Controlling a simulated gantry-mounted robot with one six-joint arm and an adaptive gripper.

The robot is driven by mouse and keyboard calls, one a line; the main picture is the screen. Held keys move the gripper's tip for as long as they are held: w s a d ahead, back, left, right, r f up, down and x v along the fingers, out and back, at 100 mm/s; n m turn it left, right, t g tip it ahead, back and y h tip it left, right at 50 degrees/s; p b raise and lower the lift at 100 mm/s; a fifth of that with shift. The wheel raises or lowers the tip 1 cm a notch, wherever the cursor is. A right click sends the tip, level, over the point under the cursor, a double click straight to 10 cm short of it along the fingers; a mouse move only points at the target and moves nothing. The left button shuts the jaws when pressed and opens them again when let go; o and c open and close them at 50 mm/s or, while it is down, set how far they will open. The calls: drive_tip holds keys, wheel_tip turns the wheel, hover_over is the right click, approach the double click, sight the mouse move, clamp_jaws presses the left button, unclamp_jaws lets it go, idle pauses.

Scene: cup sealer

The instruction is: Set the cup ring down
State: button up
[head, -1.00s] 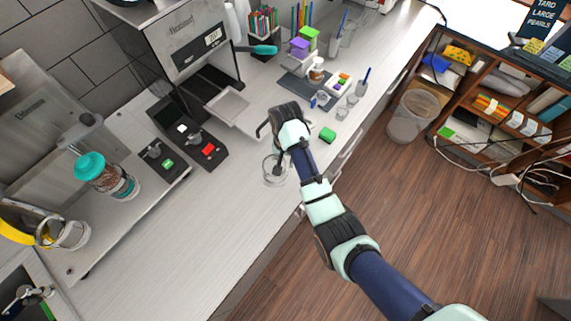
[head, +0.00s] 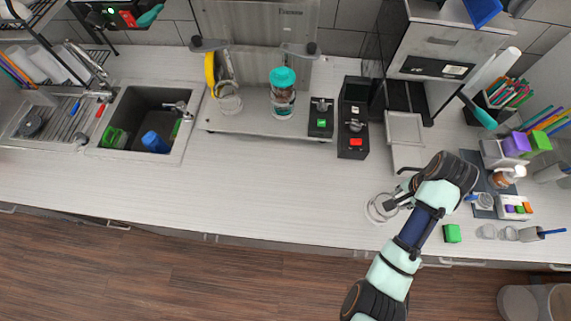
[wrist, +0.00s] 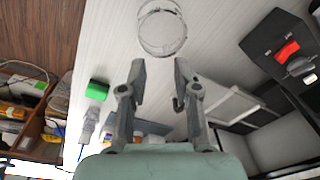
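A clear, see-through ring (head: 380,208), which I take to be the cup ring, stands on the pale counter near its front edge. In the wrist view the clear ring (wrist: 162,30) lies just beyond my fingertips, its rims and thin see-through wall showing. My gripper (head: 400,198) is low over the counter at the ring's right side. In the wrist view my gripper (wrist: 160,78) has its two fingers apart with nothing between them. The ring looks apart from the fingers there; in the head view I cannot tell whether they touch.
A grey tray (head: 405,130) and a black unit with a red button (head: 355,142) stand behind the ring. The counter (head: 270,195) left of the ring is clear.

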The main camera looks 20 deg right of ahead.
drive_tip(key=w+a+r+n+t+h, duration=0.1)
drive_tip(key=w+a+r+n+t, duration=0.15)
drive_tip(key=w+a, duration=0.35)
drive_tip(key=w+a+r+n+t+h, duration=0.1)
drive_tip(key=w+a+r+n+t, duration=0.15)
drive_tip(key=w+a+n, duration=0.4)
drive_tip(key=s+a+r+n+t+y, duration=0.1)
drive_tip(key=a+r+n+t, duration=0.1)
drive_tip(key=a+r, duration=0.5)
drive_tip(key=a+r+n+t+y, duration=0.1)
drive_tip(key=a+r+n+t, duration=0.2)
drive_tip(key=a, duration=0.7)
drive_tip(key=s+a+r+n+t+y, duration=0.1)
drive_tip(key=a+r+n+t, duration=0.1)
drive_tip(key=a+r, duration=0.5)
drive_tip(key=r+p, duration=0.1)
drive_tip(key=p, duration=0.1)
drive_tip(key=a+r+p, duration=0.1)
drive_tip(key=r+p, duration=0.2)
drive_tip(key=p, duration=0.2)
drive_tip(key=shift+a+r, duration=0.35)
drive_tip(key=shift+r, duration=0.05)
